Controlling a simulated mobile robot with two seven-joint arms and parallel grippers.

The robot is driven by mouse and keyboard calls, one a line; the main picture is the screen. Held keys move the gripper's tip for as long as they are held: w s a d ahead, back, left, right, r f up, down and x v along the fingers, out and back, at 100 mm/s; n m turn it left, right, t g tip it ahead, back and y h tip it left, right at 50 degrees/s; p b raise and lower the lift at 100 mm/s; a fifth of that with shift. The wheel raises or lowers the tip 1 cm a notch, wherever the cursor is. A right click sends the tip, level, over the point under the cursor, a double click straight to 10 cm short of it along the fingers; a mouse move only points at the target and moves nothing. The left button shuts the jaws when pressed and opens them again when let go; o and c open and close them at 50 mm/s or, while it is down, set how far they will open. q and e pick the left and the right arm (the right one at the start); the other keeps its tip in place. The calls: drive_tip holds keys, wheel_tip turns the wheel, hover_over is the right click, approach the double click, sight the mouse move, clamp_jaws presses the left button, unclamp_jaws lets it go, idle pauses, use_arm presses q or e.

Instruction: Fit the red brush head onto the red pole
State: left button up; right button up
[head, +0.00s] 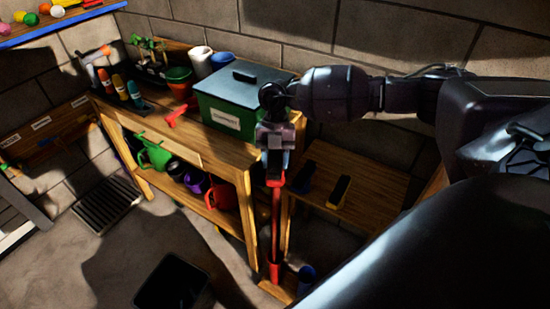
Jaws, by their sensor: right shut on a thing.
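The red pole (276,222) stands upright beside the wooden bench, its foot in a red holder (275,268) near the floor. My right gripper (275,150) points down above the pole and is shut on what looks like the red brush head (275,181), mostly hidden by the fingers. The red part below the fingers lines up with the pole's top. I cannot tell whether the two only touch or are fitted together. My left gripper is not in view.
A low wooden table (378,186) at right carries two dark brush heads (339,191) (303,178). A blue holder (306,277) stands beside the red one. The workbench (226,160) bears a green bin (240,105), pots and a red tool.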

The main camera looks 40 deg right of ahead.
drive_tip(key=shift+f, duration=1.1)
drive_tip(key=o, duration=1.3)
